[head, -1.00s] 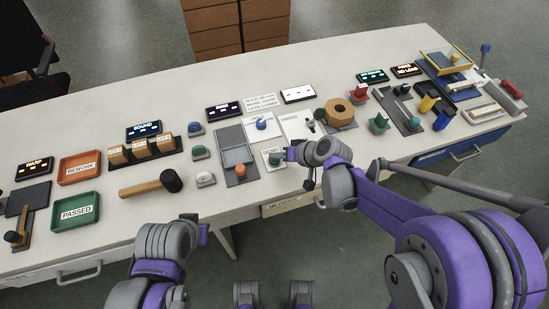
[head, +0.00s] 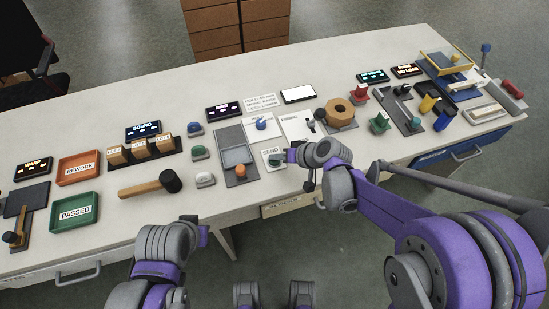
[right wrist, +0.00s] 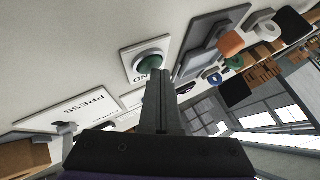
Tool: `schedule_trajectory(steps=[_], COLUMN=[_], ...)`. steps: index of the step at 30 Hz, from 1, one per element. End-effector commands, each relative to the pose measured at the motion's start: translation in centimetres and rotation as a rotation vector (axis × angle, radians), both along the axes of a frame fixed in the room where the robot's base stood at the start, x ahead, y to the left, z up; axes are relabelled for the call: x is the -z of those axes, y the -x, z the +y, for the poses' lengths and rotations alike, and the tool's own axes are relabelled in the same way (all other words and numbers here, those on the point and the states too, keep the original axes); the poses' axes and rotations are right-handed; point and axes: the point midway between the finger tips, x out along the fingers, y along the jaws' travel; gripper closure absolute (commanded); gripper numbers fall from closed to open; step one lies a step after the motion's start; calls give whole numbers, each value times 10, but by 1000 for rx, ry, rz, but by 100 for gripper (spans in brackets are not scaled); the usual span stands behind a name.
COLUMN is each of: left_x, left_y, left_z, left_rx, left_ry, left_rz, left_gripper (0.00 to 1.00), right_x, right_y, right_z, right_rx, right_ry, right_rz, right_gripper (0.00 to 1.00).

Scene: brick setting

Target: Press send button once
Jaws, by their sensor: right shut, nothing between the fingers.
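The send button is a green dome on a white plate labelled SEND (head: 273,158), near the front edge of the desk in the head view. In the right wrist view the green dome (right wrist: 150,65) sits just beyond my fingertips, and part of its label is hidden behind them. My right gripper (head: 288,156) is at the right side of the plate, close to the button. Its fingers (right wrist: 161,74) are shut and empty. I cannot tell whether they touch the button. My left arm's end (head: 203,233) is low in front of the desk; its fingers are not clear.
A grey tray panel with an orange knob (head: 240,169) stands left of the button. A hexagonal wooden block (head: 340,112) stands to the right. A white display (head: 298,93) is at the back.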

Motion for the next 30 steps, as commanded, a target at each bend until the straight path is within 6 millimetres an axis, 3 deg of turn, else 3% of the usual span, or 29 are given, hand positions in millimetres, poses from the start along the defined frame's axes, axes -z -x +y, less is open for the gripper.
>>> schedule_trajectory(steps=[9, 21, 30], left_x=[-12, -14, -35], left_y=[-1, -1, -4], left_z=[0, 0, 0], left_rx=[0, 0, 0], left_ry=[0, 0, 0], left_rz=[-4, -4, -11], left_gripper=[100, 100, 100], right_x=[-16, -19, -47], right_y=[0, 0, 0], right_z=[0, 0, 0], right_rx=[-1, 0, 0], right_ry=[0, 0, 0], right_rz=[-1, 0, -1], right_gripper=[100, 100, 100])
